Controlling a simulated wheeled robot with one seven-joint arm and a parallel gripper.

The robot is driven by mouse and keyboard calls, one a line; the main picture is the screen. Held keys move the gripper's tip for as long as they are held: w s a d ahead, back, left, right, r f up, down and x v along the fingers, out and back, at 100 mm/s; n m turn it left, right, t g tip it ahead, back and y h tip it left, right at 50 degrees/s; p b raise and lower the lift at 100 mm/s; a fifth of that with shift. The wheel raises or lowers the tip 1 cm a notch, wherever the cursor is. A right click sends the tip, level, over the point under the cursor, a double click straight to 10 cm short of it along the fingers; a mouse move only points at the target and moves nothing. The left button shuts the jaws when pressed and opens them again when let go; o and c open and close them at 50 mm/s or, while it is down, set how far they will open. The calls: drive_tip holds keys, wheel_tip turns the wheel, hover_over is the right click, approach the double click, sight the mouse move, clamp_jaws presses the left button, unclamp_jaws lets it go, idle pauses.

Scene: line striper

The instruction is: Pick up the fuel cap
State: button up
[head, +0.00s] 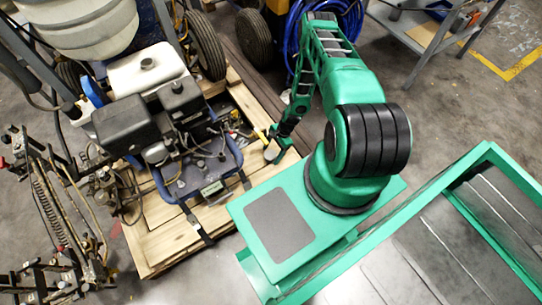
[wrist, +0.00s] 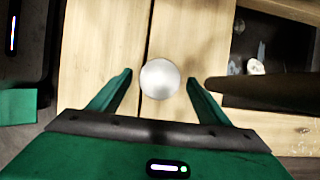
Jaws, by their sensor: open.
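A pale round cap (wrist: 160,79), which I take to be the fuel cap, lies against the light wooden boards in the wrist view, close to a seam between them. My gripper (wrist: 160,84) is open, with one green finger on each side of the cap. Gaps show between the cap and both fingers, and they do not grip it. In the head view the cap shows as a small pale disc (head: 271,153) at the end of my arm, beside my gripper (head: 273,146). The exact height of the fingers above the boards is hard to tell.
The wooden pallet (head: 160,240) carries the line striper's engine (head: 180,105) and white tank (head: 146,70), left of my gripper. In the wrist view a dark bar (wrist: 265,92) runs close by the right finger. Blue hose (head: 291,45) hangs behind my arm.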

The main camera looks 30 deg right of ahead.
drive_tip(key=shift+a+f, duration=0.1)
drive_tip(key=shift+f, duration=0.2)
drive_tip(key=shift+c, duration=0.7)
drive_tip(key=c, duration=1.1)
drive_tip(key=shift+o, duration=0.2)
drive_tip(key=shift+r, duration=0.1)
